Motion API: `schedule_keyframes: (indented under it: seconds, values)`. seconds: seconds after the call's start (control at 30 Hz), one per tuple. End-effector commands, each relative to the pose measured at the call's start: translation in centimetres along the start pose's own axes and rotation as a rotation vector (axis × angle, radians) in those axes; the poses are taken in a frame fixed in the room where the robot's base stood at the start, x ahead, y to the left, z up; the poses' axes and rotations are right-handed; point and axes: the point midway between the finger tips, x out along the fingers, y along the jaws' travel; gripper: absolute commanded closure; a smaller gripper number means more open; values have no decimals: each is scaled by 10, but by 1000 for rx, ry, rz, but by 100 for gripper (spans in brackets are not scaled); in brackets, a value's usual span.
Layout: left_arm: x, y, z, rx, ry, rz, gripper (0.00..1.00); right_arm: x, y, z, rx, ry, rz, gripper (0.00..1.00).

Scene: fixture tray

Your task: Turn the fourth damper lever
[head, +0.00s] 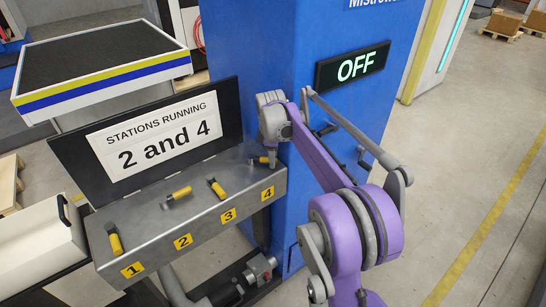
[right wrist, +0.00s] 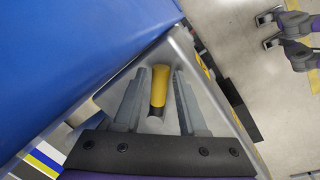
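The fourth damper lever (head: 259,160) has a yellow handle and sits above the yellow "4" label (head: 268,193) at the right end of a grey metal panel (head: 150,213). My right gripper (head: 268,148) is over it and partly hides it in the head view. In the right wrist view the lever's handle (right wrist: 159,86) lies between the two grey fingers of my right gripper (right wrist: 157,98). The fingers are apart, with a gap on each side of the handle. I do not make out my left gripper in the head view.
Levers one (head: 115,241), two (head: 179,194) and three (head: 217,189) stand along the panel. A sign (head: 155,132) behind reads "STATIONS RUNNING 2 and 4". A blue cabinet (head: 250,50) rises close behind my right gripper; its display (head: 354,66) reads "OFF". Open floor lies right.

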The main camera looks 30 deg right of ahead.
Motion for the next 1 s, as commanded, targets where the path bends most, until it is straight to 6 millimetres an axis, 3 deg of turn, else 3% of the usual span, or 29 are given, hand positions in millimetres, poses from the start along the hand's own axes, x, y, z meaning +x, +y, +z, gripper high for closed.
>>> schedule_keyframes:
  seconds: [0.07,0.47,0.8,1.0]
  values:
    - [0,0,0,0,0,0,50,0,0,0,0,0,0,43]
    - [0,0,0,0,0,0,50,-9,0,0,0,0,0,43]
    - [-4,0,-5,0,5,0,50,-74,0,0,0,1,0,43]
    - [-6,0,-7,0,7,0,50,-101,0,0,0,1,0,43]
